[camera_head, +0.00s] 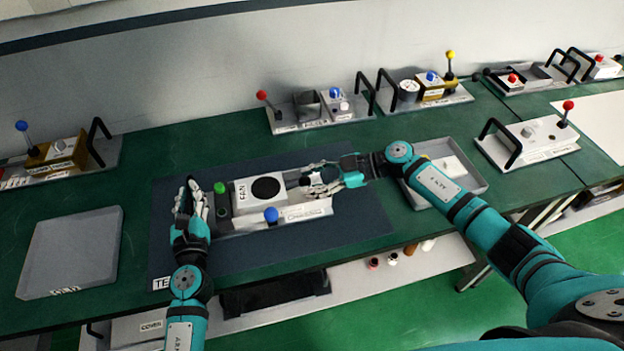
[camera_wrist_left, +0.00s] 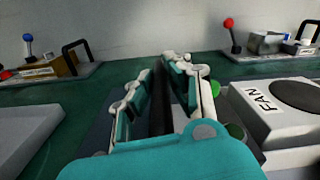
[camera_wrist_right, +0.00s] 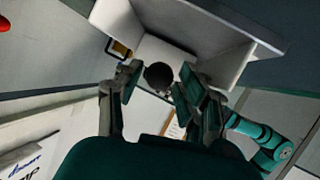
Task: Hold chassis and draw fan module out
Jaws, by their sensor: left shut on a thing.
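The fan module (camera_head: 245,194), a white box marked FAN with a black round opening, sits on the grey chassis (camera_head: 312,211) at the middle of the dark mat. It also shows in the left wrist view (camera_wrist_left: 262,112). A green knob (camera_head: 219,187) and a blue knob (camera_head: 271,214) stand on the chassis. My left gripper (camera_head: 191,194) is at the chassis's left end, shut on its black handle (camera_wrist_left: 160,95). My right gripper (camera_head: 312,180) is at the module's right side. Its fingers are apart, with a dark round knob (camera_wrist_right: 158,75) between them; contact is unclear.
A grey tray (camera_head: 72,250) lies at the left; another tray (camera_head: 470,176) lies right of the mat (camera_head: 350,226), partly behind my right arm. Several units with black handles and coloured levers stand along the back (camera_head: 315,122) and at the right (camera_head: 530,145).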

